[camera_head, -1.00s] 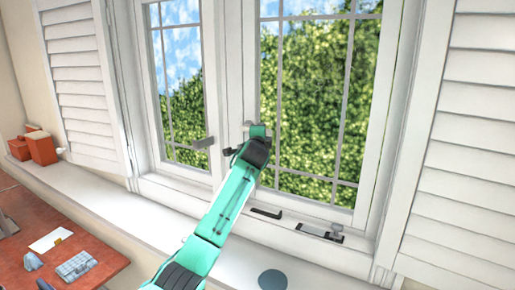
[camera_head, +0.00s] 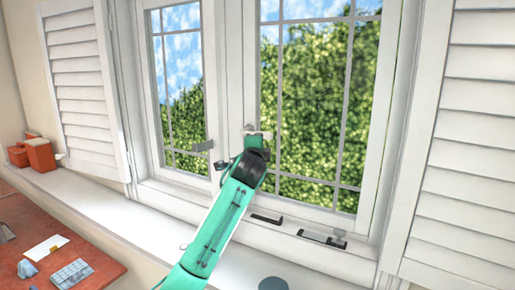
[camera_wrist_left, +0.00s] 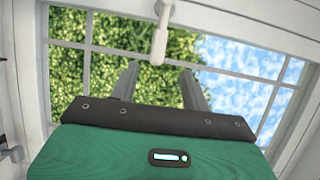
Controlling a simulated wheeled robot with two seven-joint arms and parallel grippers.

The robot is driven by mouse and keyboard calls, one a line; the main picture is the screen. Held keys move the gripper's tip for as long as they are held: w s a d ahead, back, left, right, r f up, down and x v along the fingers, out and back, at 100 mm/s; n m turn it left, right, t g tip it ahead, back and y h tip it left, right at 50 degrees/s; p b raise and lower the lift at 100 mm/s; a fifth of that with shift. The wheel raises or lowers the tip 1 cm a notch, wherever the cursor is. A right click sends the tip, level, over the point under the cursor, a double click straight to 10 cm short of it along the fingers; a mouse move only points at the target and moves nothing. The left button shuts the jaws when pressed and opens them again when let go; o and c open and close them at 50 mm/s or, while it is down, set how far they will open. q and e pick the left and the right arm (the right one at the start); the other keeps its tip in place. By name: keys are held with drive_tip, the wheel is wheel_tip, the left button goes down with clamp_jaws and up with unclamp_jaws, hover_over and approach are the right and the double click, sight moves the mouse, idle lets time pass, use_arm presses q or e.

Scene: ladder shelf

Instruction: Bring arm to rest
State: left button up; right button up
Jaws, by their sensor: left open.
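My left arm is green with black joints and reaches up across the window (camera_head: 318,100) in the head view. The left gripper (camera_head: 258,136) is at its far end, in front of the window frame, and is small and partly hidden there. In the left wrist view, the two grey fingers of the left gripper (camera_wrist_left: 160,84) stand apart beyond its dark edge, with nothing seen between them. A white window handle (camera_wrist_left: 160,35) hangs at the top of that view, near the fingers; I cannot tell whether they touch. My right gripper is not in view.
White louvred shutters (camera_head: 82,85) stand at the left and right (camera_head: 465,150) of the window. Dark latches (camera_head: 322,238) lie along the window's bottom frame. The white sill (camera_head: 130,222) holds orange boxes (camera_head: 40,154) at left. A reddish table (camera_head: 100,270) is at lower left.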

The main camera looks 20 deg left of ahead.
use_arm(q)
drive_tip(key=s+d+f+n+g+h, duration=0.1)
drive_tip(key=s+d+f+n+g, duration=0.1)
drive_tip(key=s+f, duration=0.65)
drive_tip(key=s+d+f+n+g+h, duration=0.1)
drive_tip(key=s+d+f+g, duration=0.2)
drive_tip(key=f, duration=1)
drive_tip(key=s+d+f+n+g+h, duration=0.1)
drive_tip(key=s+d+f+n, duration=0.1)
drive_tip(key=s+f, duration=0.7)
drive_tip(key=s+d+f+n+g+h, duration=0.1)
drive_tip(key=s+f+n+g, duration=0.3)
drive_tip(key=s, duration=0.7)
drive_tip(key=s+d+f+n+g+h, duration=0.1)
drive_tip(key=s+d+f, duration=0.1)
drive_tip(key=s+f, duration=0.65)
drive_tip(key=s+d+f+n+g+h, duration=0.1)
drive_tip(key=s+f+n+g, duration=0.15)
drive_tip(key=s, duration=1.15)
wheel_tip(320, 180, down, 31)
drive_tip(key=g, duration=0.2)
drive_tip(key=s+a+f, duration=0.3)
drive_tip(key=s+f, duration=1.6)
drive_tip(key=f, duration=0.1)
drive_tip(key=shift+m+g, duration=0.35)
